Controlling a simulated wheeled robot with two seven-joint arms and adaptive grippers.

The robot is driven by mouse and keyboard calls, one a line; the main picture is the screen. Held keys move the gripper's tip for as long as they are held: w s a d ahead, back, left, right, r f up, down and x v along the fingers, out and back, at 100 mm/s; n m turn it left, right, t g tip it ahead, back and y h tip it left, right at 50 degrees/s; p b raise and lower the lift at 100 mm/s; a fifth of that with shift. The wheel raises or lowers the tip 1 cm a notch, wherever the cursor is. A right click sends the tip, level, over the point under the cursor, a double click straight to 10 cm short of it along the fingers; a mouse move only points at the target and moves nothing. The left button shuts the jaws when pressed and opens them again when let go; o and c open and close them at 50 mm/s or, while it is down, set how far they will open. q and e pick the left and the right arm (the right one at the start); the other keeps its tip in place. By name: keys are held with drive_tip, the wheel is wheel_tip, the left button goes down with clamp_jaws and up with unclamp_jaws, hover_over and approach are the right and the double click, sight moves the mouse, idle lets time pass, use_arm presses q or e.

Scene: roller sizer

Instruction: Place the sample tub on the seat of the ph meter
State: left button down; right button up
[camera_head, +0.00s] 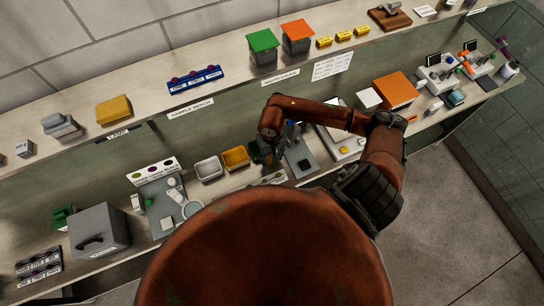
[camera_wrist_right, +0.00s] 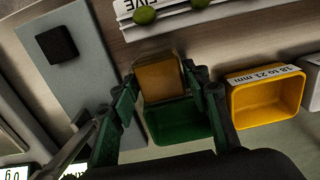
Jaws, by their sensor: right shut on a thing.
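My right gripper (camera_head: 268,158) is over the lower bench, at the row of small bins. In the right wrist view its fingers (camera_wrist_right: 163,98) are closed on a small amber-brown square tub (camera_wrist_right: 160,78), which I take for the sample tub. The tub sits between the fingertips, in front of a green bin (camera_wrist_right: 180,123); I cannot tell whether they touch. In the head view the gripper hides the tub. I cannot tell for certain which device is the ph meter. A grey plate with a black square pad (camera_wrist_right: 57,44) lies beside the gripper. My left gripper is not in view.
A yellow bin (camera_wrist_right: 265,98), labelled "18 to 21 mm", stands beside the green one; a white bin (camera_head: 208,168) is farther left. A white device (camera_head: 345,148) stands right of the grey plate (camera_head: 296,150). An orange box (camera_head: 396,90) is farther right. A shelf runs behind.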

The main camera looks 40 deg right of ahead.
drive_tip(key=o, duration=1.2)
